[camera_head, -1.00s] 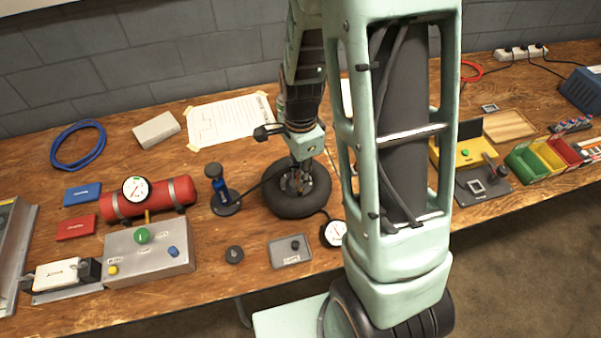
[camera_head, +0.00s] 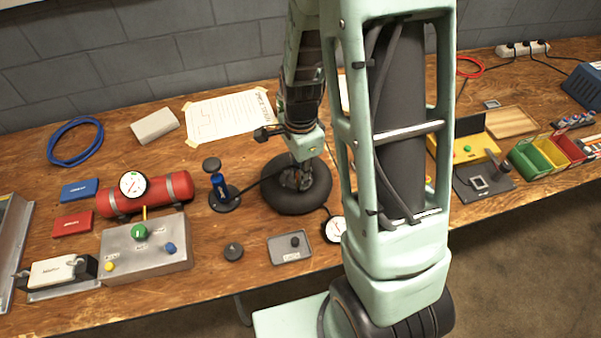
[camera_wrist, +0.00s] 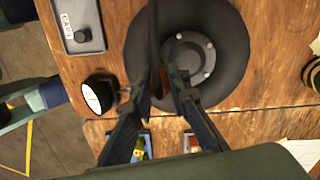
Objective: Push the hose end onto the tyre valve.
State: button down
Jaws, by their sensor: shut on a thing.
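The black tyre (camera_head: 297,201) lies flat on the wooden bench and also shows in the wrist view (camera_wrist: 229,85) with its grey hub (camera_wrist: 189,57). My gripper (camera_head: 298,180) is low over the tyre's middle. In the wrist view my gripper (camera_wrist: 160,91) has its two fingers shut on the black hose end, at the hub's left side. The hose (camera_wrist: 153,35) runs up from between the fingers across the tyre. The fingers hide the hose tip and I cannot make out the valve, so contact between them cannot be told.
A blue pump (camera_head: 219,188) stands left of the tyre. A round gauge (camera_head: 335,229) and a grey caps tray (camera_head: 289,249) sit in front, with a dark round knob (camera_head: 233,251) nearby. A red tank (camera_head: 170,194) and grey control box (camera_head: 146,249) stand further left.

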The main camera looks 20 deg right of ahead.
jog(key=shift+f, duration=0.35)
jog(key=c, duration=1.8)
grip_release()
jog(key=shift+o, duration=0.2)
jog(key=shift+r, duration=0.1)
notch_tip(320, 180, up, 12)
